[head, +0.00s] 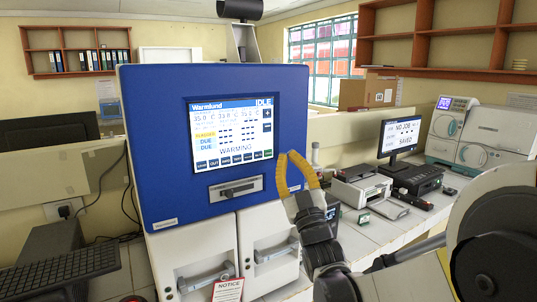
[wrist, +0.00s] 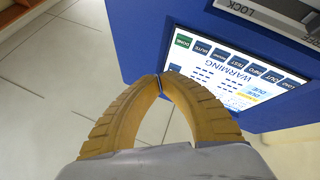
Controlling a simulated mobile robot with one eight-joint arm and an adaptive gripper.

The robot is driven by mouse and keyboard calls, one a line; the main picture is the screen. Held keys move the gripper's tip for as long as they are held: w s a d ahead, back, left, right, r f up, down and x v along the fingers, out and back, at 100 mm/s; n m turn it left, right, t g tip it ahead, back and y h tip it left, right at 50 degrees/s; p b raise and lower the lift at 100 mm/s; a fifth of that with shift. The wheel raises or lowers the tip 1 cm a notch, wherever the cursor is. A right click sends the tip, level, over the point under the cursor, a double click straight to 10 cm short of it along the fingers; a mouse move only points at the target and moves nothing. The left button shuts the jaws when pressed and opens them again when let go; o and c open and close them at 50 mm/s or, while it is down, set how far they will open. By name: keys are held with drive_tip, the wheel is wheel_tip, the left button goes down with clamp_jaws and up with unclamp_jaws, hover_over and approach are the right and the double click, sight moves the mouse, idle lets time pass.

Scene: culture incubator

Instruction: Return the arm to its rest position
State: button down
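My gripper (head: 287,155) has yellow ridged fingers and is in front of the right edge of the blue incubator (head: 150,110), apart from it as far as I can tell. In the wrist view the two fingertips (wrist: 159,80) meet with nothing between them. The incubator's screen (head: 232,130) reads IDLE and WARMING. The same screen shows upside down beyond the fingers in the wrist view (wrist: 230,80). My arm comes in from the lower right of the head view.
Below the blue panel are two white doors with handles (head: 205,277) and a notice (head: 228,290). A printer (head: 360,187), a monitor (head: 400,136) and a bench instrument (head: 485,138) stand on the right counter. A keyboard (head: 60,270) lies at left.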

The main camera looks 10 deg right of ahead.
drive_tip(key=shift+h, duration=0.3)
drive_tip(key=s+a+f+m+g+h+b, duration=0.1)
drive_tip(key=s+f+m+g+b, duration=0.3)
drive_tip(key=s+f+g, duration=1.3)
drive_tip(key=s+f, duration=1.1)
drive_tip(key=f, duration=0.1)
drive_tip(key=shift+a+f+m+g, duration=0.15)
drive_tip(key=shift+f+m+g, duration=0.1)
drive_tip(key=shift+m+g, duration=0.15)
